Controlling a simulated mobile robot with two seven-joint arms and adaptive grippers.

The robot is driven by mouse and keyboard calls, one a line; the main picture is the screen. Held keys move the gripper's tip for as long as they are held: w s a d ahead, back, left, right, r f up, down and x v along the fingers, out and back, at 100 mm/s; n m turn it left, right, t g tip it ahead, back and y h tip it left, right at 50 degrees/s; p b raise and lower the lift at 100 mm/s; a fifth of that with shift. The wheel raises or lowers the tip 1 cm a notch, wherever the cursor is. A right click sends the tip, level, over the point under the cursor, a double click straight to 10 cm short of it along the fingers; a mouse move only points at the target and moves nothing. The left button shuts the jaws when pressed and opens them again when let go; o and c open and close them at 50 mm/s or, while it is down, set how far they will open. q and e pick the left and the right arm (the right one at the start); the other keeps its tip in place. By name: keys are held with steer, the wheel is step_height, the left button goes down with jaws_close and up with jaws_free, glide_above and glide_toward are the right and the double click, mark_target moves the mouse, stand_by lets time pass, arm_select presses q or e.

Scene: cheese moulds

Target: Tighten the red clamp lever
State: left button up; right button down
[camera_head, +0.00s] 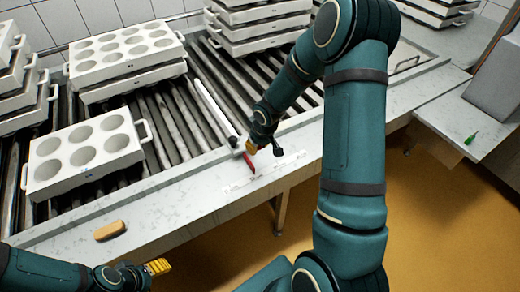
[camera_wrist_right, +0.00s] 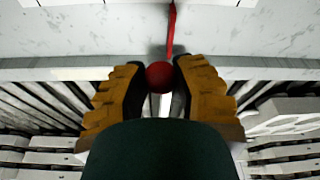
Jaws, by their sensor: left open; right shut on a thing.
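The red clamp lever (camera_head: 249,163) is at the front edge of the roller conveyor, near the end of a long pale bar (camera_head: 215,108). In the right wrist view its thin red arm (camera_wrist_right: 171,30) runs up from a round red knob (camera_wrist_right: 159,77). My right gripper (camera_wrist_right: 160,84) is shut on the knob, with one yellow ridged finger on each side. It also shows in the head view (camera_head: 252,148), where the fingers hide the knob. My left gripper (camera_head: 158,267) is open and empty at the lower left, in front of the counter.
White mould trays with round hollows (camera_head: 84,157) stand on the rollers at left, with stacks (camera_head: 258,22) behind. A tan brush-like block (camera_head: 110,230) lies on the front ledge. A small green item (camera_head: 471,138) lies on the right counter.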

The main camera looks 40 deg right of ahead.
steer(key=shift+s+a+f+b, duration=0.1)
steer(key=shift+s+f+b, duration=0.45)
steer(key=shift+f+b, duration=0.55)
steer(key=shift+s+d+f+b, duration=0.1)
steer(key=shift+s+f+b, duration=0.45)
steer(key=shift+f+b, duration=0.45)
steer(key=shift+s+a+f+b, duration=0.1)
steer(key=shift+s+f+b, duration=0.45)
steer(key=shift+f+b, duration=0.55)
steer(key=shift+f, duration=0.15)
steer(key=c, duration=0.7)
jaws_free()
steer(key=shift+w, duration=0.1)
steer(key=shift+r, duration=0.3)
steer(key=shift+r, duration=0.3)
steer(key=v, duration=1.1)
